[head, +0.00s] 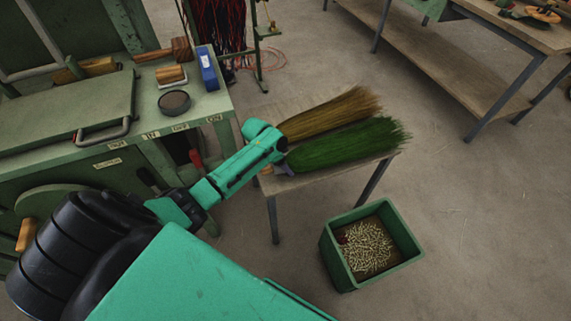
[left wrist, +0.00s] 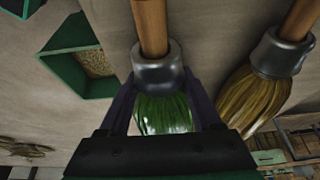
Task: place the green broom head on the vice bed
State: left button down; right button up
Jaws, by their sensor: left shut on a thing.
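The green broom head (head: 345,146) lies on a small wooden table (head: 378,163), its bristles pointing right. My left gripper (head: 284,167) is shut on its collar end at the table's left side. In the left wrist view the fingers of my left gripper (left wrist: 163,112) stand on both sides of the green broom head (left wrist: 163,113), just below its grey metal collar (left wrist: 157,68). A wooden handle piece (left wrist: 151,25) rises from the collar. A green bench machine (head: 70,108) with a flat top plate stands at left; I cannot tell for certain which part is the vice bed. My right gripper is not in view.
A tan broom head (head: 332,112) lies beside the green one. A green bin (head: 328,262) of pale pieces stands on the floor. A blue box (head: 208,68) and a dark round dish (head: 174,101) sit on the machine's right edge. A workbench (head: 440,70) stands at upper right.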

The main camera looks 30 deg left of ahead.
pick_arm(q)
jog(key=shift+c, duration=0.3)
grip_release()
